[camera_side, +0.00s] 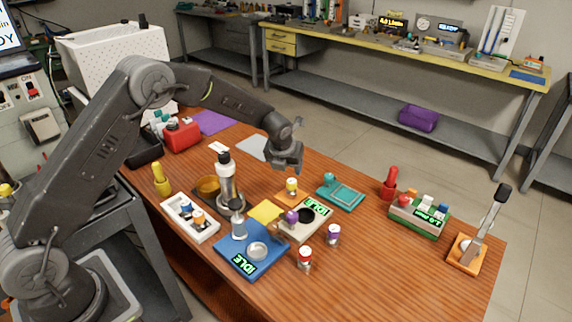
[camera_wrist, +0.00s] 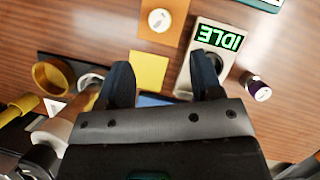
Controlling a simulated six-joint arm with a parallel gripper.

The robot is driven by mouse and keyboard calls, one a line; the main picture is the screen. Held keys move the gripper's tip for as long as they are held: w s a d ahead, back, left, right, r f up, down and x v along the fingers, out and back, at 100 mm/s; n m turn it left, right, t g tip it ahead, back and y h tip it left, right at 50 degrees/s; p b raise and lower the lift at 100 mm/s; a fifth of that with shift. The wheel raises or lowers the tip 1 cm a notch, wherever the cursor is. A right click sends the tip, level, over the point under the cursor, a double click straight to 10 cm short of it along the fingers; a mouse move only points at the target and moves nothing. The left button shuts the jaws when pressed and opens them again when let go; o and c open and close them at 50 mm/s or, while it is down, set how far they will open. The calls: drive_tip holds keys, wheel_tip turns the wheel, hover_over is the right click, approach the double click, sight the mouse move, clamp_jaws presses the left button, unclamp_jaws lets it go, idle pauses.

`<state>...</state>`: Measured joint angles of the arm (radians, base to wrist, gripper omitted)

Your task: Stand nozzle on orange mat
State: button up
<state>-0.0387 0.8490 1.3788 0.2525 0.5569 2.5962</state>
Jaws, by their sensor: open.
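The orange mat (camera_side: 283,199) lies mid-table, and its edge also shows at the top of the wrist view (camera_wrist: 146,33). A small upright white-and-yellow piece (camera_side: 291,187) stands on it; its pale round top shows in the wrist view (camera_wrist: 160,20). I cannot tell for sure whether this piece is the nozzle. My gripper (camera_side: 286,167) is above the table, behind the mat in the side view. In the wrist view its two dark fingers (camera_wrist: 161,63) are apart, with a yellow pad (camera_wrist: 149,70) below between them and nothing held.
A cream IDLE device (camera_side: 309,226) stands beside the mat, with a teal tray (camera_side: 343,194) to the right. A blue IDLE station (camera_side: 233,257), purple-capped vial (camera_side: 333,235) and red-capped vial (camera_side: 305,259) are nearer the front. Bare wood lies right of the vials.

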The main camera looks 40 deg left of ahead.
drive_tip(key=s+d+r+n, duration=0.2)
drive_tip(key=s+r+n, duration=1.4)
drive_tip(key=r, duration=0.4)
drive_tip(key=s+d+r+n+h, duration=0.1)
drive_tip(key=s+n, duration=0.6)
drive_tip(key=s, duration=0.4)
drive_tip(key=s+d+r+n+t, duration=0.1)
drive_tip(key=s+n, duration=0.7)
drive_tip(key=s, duration=0.3)
drive_tip(key=shift+d+r+h, duration=0.15)
drive_tip(key=shift+d+h, duration=0.2)
drive_tip(key=shift+h, duration=0.05)
